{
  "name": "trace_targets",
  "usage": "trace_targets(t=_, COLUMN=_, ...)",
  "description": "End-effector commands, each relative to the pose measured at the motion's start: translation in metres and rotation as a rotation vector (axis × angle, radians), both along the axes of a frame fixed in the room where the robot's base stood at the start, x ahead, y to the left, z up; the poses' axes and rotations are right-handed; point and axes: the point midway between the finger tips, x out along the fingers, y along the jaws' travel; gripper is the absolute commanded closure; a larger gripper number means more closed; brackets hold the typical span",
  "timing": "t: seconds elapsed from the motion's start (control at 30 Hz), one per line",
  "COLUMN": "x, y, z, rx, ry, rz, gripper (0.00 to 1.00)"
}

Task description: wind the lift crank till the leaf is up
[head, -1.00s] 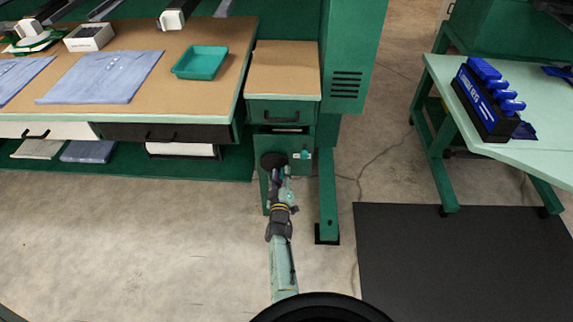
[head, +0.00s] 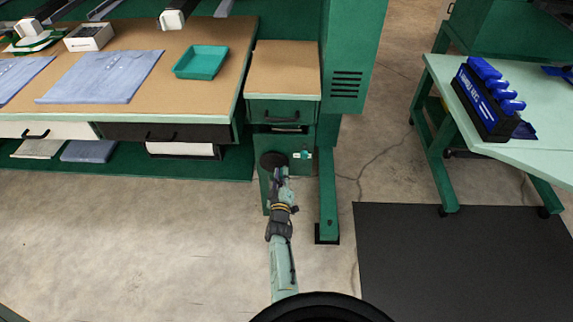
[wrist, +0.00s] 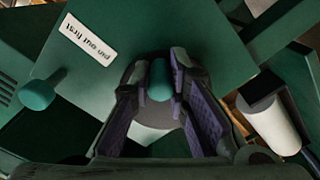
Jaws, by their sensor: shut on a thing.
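The lift crank is a dark round disc (head: 272,160) on the green cabinet front, with a teal handle knob (wrist: 159,80) that shows in the wrist view. My gripper (head: 281,175) reaches up to the disc from below. In the wrist view my gripper's purple-padded fingers (wrist: 158,68) stand on both sides of the knob and are shut on it. A teal pin knob (wrist: 38,93) sits left of a white label (wrist: 89,40) reading "pin out first". The small brown-topped leaf (head: 283,68) is beside the large table; its exact height against the table is hard to tell.
The large table (head: 205,93) holds folded blue shirts (head: 100,76) and a teal tray (head: 201,62). A green post (head: 328,195) stands just right of the crank. A pale green bench (head: 440,80) and black mat (head: 460,260) are farther right. The floor at left is clear.

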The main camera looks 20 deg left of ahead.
Motion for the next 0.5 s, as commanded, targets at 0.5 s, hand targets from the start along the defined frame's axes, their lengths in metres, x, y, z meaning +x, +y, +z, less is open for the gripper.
trace_targets(t=0.5, x=-0.013, y=0.042, z=-0.018, rx=-0.005, ry=0.002, rz=0.015, gripper=1.0)
